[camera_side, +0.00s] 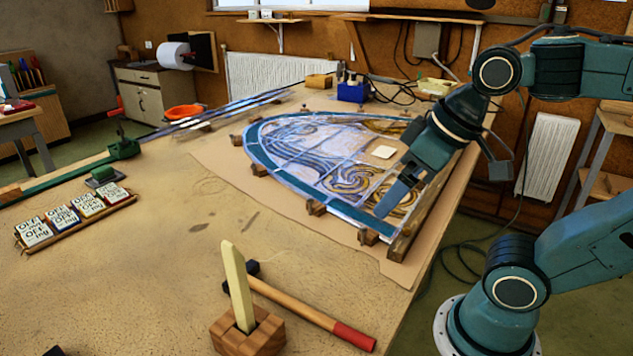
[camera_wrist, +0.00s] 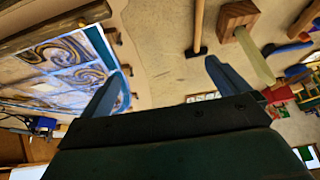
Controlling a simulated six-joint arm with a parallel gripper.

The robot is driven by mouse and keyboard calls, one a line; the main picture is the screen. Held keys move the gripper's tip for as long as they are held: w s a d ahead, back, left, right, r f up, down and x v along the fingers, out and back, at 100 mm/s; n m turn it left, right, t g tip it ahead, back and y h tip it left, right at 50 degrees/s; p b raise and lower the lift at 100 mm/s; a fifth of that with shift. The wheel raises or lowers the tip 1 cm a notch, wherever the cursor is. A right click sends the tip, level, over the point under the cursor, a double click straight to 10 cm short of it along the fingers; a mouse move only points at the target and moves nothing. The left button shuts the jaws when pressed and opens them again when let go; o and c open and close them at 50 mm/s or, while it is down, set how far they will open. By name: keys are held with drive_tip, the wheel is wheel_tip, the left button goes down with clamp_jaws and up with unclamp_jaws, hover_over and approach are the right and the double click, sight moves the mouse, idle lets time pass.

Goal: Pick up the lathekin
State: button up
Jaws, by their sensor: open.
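The lathekin, a pale yellow flat stick (camera_side: 238,285), stands nearly upright with a slight lean, its lower end in a wooden block (camera_side: 248,338) at the front of the bench. In the wrist view the lathekin (camera_wrist: 257,58) and its block (camera_wrist: 236,18) are at the upper right, beyond the right finger. My gripper (camera_side: 393,198) is over the right edge of the leaded panel (camera_side: 300,150), well behind and right of the lathekin. In the wrist view my gripper (camera_wrist: 163,88) has its fingers wide apart with nothing between them.
A hammer (camera_side: 300,308) with a red handle end lies just behind and right of the block. Wooden blocks and a batten (camera_side: 432,220) edge the panel. A rack of small labelled boxes (camera_side: 75,215) sits at left.

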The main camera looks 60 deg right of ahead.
drive_tip(key=shift+s+d+f, duration=0.2)
drive_tip(key=shift+s+f, duration=0.2)
drive_tip(key=shift+c, duration=0.4)
drive_tip(key=c, duration=1.1)
drive_tip(key=shift+w+a+r, duration=0.1)
drive_tip(key=w+a+r+m+g, duration=0.1)
drive_tip(key=w+a+r+m, duration=0.1)
drive_tip(key=w+a+m, duration=0.3)
drive_tip(key=w+a+r+m+g+y, duration=0.1)
drive_tip(key=w+a+r+m+g, duration=0.1)
drive_tip(key=w+a+m, duration=0.3)
drive_tip(key=w+a+r+m+g, duration=0.2)
drive_tip(key=w+a+r+m, duration=0.2)
drive_tip(key=a+m, duration=0.4)
drive_tip(key=shift+w+a, duration=0.55)
drive_tip(key=shift+a, duration=0.35)
drive_tip(key=shift+f, duration=0.15)
